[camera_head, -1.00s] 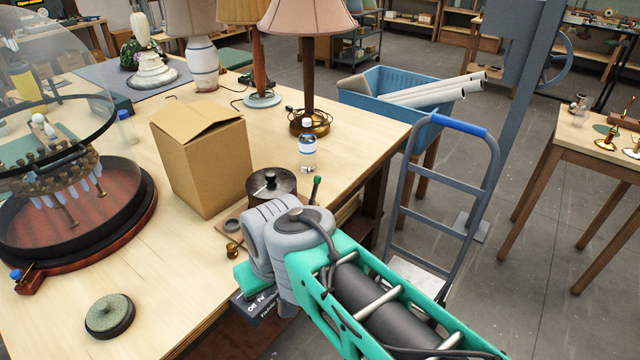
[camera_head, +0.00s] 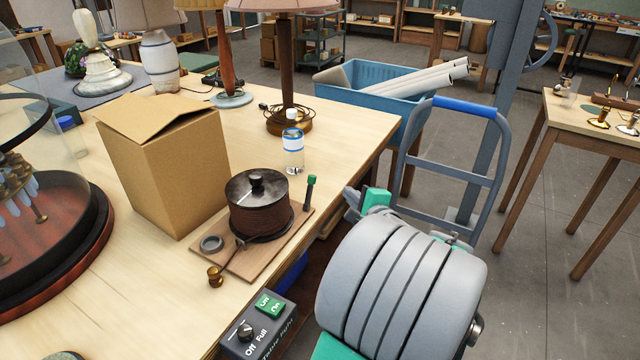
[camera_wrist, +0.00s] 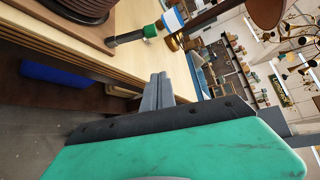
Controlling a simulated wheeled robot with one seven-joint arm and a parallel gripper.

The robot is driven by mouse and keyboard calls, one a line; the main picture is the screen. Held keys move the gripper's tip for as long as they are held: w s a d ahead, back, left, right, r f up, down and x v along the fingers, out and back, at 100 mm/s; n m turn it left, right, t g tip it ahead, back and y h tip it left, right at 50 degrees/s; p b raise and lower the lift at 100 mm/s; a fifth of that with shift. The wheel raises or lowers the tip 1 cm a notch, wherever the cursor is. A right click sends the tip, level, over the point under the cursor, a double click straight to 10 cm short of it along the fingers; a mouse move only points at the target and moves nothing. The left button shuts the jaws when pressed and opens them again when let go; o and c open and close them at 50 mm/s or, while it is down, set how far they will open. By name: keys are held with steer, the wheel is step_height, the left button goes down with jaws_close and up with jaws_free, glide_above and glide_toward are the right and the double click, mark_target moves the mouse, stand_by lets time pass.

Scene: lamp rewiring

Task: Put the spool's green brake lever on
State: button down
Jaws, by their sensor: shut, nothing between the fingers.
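The spool (camera_head: 258,205) is a dark, wound drum with a black lid and knob on a wooden base board (camera_head: 235,259). Its brake lever (camera_head: 310,190), a dark stem with a green grip, stands nearly upright at the board's right end. In the wrist view the lever (camera_wrist: 150,31) points from the spool (camera_wrist: 85,8) at upper left toward the bottle. My gripper (camera_wrist: 158,80) has its grey fingers together and empty, apart from the lever. In the head view my gripper is right of the lever, beyond the table edge, partly hidden by my arm.
A water bottle (camera_head: 293,152) stands behind the lever. A cardboard box (camera_head: 165,165) is left of the spool. A control box (camera_head: 258,325) marked Off and Full is at the table's front edge. A hand truck (camera_head: 455,165) and blue bin (camera_head: 370,85) stand to the right.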

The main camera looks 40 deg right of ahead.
mark_target(309, 193)
steer(key=shift+w+a, duration=0.1)
steer(key=shift+w, duration=0.05)
steer(key=w, duration=0.6)
steer(key=w+f+p, duration=0.1)
steer(key=w, duration=0.2)
steer(key=shift+w, duration=0.1)
steer(key=shift+a+f, duration=0.1)
steer(key=shift+a, duration=0.15)
steer(key=shift+f+b, duration=0.1)
steer(key=shift+b, duration=0.35)
